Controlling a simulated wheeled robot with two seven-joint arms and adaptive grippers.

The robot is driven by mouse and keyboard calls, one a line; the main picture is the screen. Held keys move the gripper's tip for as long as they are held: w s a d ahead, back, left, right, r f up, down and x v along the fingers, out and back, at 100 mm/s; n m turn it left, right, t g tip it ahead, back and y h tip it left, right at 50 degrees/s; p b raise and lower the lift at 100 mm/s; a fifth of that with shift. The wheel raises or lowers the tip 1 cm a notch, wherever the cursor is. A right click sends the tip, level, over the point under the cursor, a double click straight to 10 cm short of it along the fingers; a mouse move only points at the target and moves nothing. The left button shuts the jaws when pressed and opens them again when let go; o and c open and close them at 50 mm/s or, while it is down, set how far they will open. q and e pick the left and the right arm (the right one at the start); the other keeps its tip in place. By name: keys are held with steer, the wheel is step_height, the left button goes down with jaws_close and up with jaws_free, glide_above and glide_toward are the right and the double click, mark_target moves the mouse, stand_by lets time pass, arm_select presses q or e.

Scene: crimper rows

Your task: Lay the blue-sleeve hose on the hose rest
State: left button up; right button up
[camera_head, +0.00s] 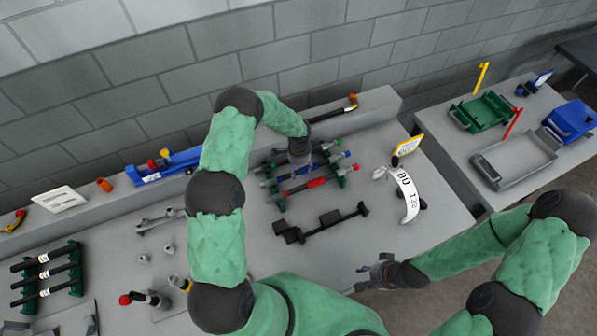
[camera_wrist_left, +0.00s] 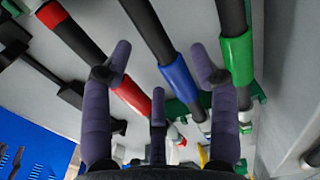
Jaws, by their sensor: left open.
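The blue-sleeve hose (camera_wrist_left: 178,80) is a black hose with a blue band. In the left wrist view it runs between the spread fingers of my left gripper (camera_wrist_left: 160,60), which is open and not closed on it. In the head view my left gripper (camera_head: 300,155) is over the hose rack and hides part of the hoses. The red-sleeve hose (camera_head: 316,183) and green-sleeve hose (camera_wrist_left: 237,60) lie on either side. A black bracket-like piece (camera_head: 322,223), possibly the hose rest, lies in front of the rack and looks empty. My right gripper (camera_head: 376,272) is near the table's front edge, apart from the hoses.
Another rack of black hoses (camera_head: 47,270) is at the left. A blue tool (camera_head: 163,167) lies at the back. A grey tray (camera_head: 515,160) is on the right table.

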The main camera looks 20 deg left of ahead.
mark_target(299, 172)
arm_select(q)
steer(key=shift+f, duration=1.25)
jaws_close()
steer(key=shift+w, duration=0.1)
steer(key=shift+r, duration=0.15)
